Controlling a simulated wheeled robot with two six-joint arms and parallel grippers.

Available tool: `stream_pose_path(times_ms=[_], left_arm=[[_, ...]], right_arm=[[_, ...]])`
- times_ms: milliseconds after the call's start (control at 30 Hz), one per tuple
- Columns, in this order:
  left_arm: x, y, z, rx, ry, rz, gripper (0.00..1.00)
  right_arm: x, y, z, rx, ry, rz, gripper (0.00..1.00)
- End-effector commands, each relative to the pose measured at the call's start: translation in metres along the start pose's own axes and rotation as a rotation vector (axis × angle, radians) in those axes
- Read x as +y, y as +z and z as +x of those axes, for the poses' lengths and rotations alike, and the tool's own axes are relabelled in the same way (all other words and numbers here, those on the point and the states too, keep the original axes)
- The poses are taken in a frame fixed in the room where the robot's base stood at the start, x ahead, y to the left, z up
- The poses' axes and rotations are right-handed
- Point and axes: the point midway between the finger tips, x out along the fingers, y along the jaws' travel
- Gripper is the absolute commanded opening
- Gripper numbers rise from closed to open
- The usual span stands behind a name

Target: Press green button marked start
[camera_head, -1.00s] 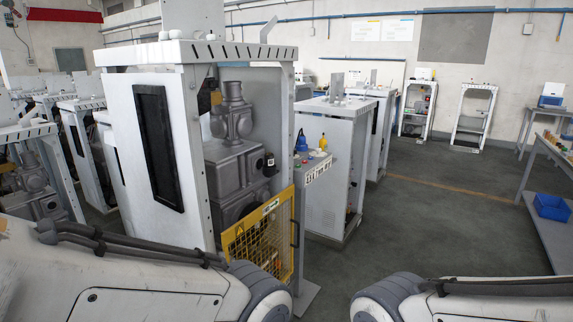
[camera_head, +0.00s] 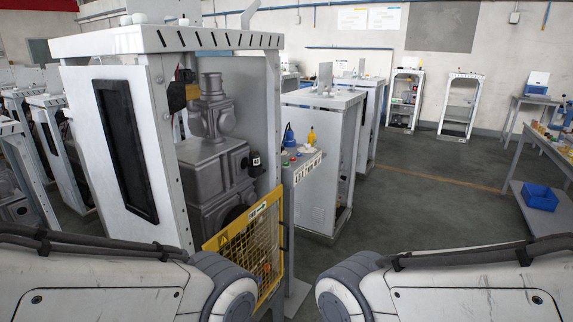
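A small control panel (camera_head: 303,166) stands on a grey post at the right side of the nearest dispenser frame (camera_head: 165,40). Small coloured buttons show on its top; a green one (camera_head: 286,162) seems to be at its left end, with red beside it. The markings are too small to read. Both my arms come in from the lower left and lower right, well short of the panel. Neither gripper is in view.
A yellow mesh guard (camera_head: 250,243) closes the lower front of the near frame, left of the panel post. A grey cabinet (camera_head: 320,190) stands behind the panel. A workbench (camera_head: 545,225) with a blue bin (camera_head: 540,197) is at the right. Open floor (camera_head: 430,200) lies between.

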Motion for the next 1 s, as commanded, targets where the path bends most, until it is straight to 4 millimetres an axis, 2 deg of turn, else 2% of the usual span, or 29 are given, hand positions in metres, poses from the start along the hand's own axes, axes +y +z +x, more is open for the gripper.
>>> stream_pose_path(times_ms=[33,167,1000], left_arm=[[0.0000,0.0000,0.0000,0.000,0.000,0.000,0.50],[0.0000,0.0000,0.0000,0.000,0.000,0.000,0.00],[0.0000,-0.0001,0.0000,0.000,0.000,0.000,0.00]], right_arm=[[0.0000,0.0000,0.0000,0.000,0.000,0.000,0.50],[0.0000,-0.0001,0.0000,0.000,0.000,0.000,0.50],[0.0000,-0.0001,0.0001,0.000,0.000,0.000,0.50]])
